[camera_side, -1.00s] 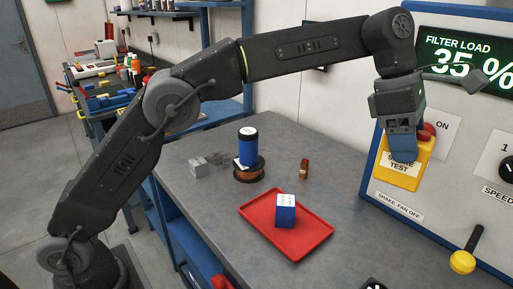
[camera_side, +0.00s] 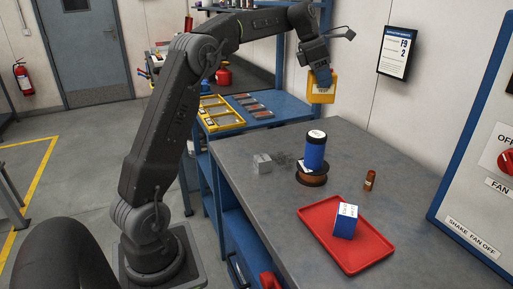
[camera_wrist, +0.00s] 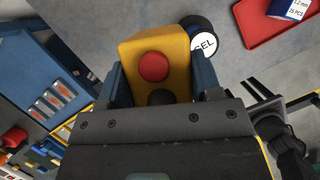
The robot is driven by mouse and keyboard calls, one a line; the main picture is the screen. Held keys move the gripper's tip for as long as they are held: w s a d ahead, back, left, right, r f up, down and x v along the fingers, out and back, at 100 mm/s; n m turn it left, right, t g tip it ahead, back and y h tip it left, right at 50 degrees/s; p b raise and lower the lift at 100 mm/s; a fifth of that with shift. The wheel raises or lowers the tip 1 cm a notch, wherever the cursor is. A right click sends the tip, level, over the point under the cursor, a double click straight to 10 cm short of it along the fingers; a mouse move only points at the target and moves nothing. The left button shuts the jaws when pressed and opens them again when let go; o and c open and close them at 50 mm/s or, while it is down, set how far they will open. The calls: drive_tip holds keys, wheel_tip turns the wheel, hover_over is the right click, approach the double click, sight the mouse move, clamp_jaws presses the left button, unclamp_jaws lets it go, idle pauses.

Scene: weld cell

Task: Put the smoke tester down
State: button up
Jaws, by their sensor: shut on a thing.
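The smoke tester is a yellow box (camera_side: 321,94) with a label facing the side camera. In the wrist view, the yellow tester (camera_wrist: 178,50) shows a red round button and a dark round part. My gripper (camera_side: 320,78) is shut on it, with a blue finger on either side in the wrist view (camera_wrist: 160,85). In the side view the tester hangs in the air near the far end of the grey workbench (camera_side: 260,205), apart from the surface as far as I can tell.
A small brown bottle (camera_side: 369,181) and a grey metal block (camera_side: 262,163) are nearby. A red tray (camera_side: 325,238) holds a blue-white box (camera_side: 346,222). A blue rack (camera_side: 262,122) with yellow trays stands behind.

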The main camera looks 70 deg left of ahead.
drive_tip(key=s+a+n+y, duration=0.1)
drive_tip(key=s+a+n, duration=0.2)
drive_tip(key=s+a, duration=0.45)
drive_tip(key=s+a+n+y, duration=0.15)
drive_tip(key=s+a, duration=0.25)
drive_tip(key=a, duration=0.7)
drive_tip(key=shift+n+h, duration=0.25)
drive_tip(key=shift+s+d+f, duration=0.1)
drive_tip(key=shift+s+f, duration=0.05)
drive_tip(key=shift+f, duration=5.3)
drive_tip(key=shift+s+d+f, duration=0.1)
drive_tip(key=shift+f, duration=5.35)
drive_tip(key=shift+f, duration=0.2)
drive_tip(key=o, duration=1.3)
